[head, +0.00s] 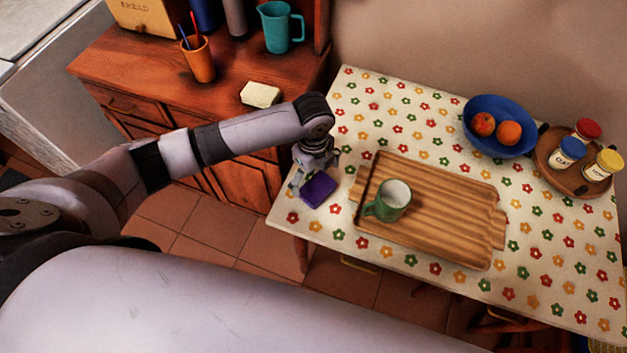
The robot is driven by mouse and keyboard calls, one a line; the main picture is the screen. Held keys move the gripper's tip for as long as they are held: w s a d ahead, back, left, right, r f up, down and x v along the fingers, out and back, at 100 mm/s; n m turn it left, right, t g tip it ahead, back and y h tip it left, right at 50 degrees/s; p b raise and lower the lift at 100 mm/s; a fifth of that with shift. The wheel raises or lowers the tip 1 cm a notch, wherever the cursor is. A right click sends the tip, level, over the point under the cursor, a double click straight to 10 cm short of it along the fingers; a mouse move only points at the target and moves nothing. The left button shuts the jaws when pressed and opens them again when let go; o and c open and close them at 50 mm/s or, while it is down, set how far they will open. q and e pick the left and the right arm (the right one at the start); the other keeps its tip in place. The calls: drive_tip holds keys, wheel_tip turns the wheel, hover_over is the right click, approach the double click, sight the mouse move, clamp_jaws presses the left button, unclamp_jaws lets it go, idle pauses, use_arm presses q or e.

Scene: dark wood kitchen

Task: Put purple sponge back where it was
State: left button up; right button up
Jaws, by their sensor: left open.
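The purple sponge (319,190) is at the left edge of the table with the flowered cloth, left of the wooden tray. My left gripper (312,176) is right above and against the sponge in the picture, with its jaws open. The gripper partly hides the sponge, and I cannot tell whether the fingers touch it. My right gripper is not in view.
A wooden tray (450,225) with a green mug (388,201) lies on the flowered table (400,120). A blue bowl (500,143) with fruit and a round tray (560,177) with jars stand behind. The sideboard (150,75) holds a pale block (260,95), orange cup (198,60) and teal jug (278,28).

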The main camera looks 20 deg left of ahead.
sight(314, 184)
use_arm(q)
wheel_tip(314, 184, up, 8)
drive_tip(key=shift+f, duration=0.15)
idle(1.6)
